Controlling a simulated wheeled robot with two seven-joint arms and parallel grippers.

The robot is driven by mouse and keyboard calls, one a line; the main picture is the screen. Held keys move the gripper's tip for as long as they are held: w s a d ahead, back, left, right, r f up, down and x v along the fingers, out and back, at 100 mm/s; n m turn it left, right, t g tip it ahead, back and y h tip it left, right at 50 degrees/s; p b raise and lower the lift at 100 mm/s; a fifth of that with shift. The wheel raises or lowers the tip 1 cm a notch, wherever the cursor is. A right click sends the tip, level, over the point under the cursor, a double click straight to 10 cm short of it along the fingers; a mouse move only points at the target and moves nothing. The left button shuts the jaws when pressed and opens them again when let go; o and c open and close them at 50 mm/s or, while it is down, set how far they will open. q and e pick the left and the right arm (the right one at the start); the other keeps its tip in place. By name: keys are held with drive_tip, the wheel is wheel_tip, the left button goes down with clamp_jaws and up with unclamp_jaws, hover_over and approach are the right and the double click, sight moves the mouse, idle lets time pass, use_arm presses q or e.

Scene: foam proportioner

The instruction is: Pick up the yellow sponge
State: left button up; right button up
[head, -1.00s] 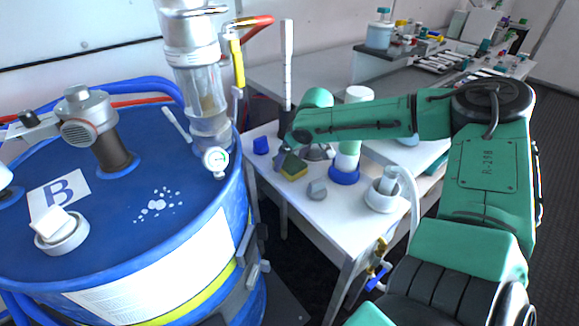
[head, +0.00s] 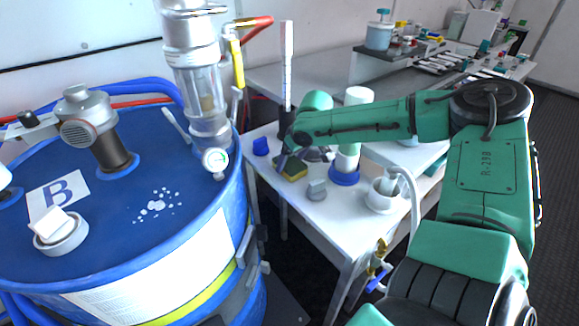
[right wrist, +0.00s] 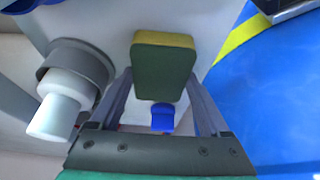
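The yellow sponge (head: 292,173), with a green face, lies on the white table beneath my right gripper (head: 285,158). In the right wrist view the sponge (right wrist: 163,68) shows its large green face and a yellow edge, at the fingertips of my right gripper (right wrist: 162,85). The two fingers stand wide apart, one on each side of the sponge. Whether they touch it I cannot tell. In the head view the gripper partly hides the sponge. My left gripper is not in view.
A large blue drum (head: 150,240) stands close on the left.

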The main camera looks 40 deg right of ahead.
sight(291, 163)
drive_tip(key=c, duration=0.4)
drive_tip(key=shift+r, duration=0.35)
wheel_tip(291, 163, up, 20)
drive_tip(key=shift+f+p, duration=0.1)
drive_tip(key=shift+p, duration=1)
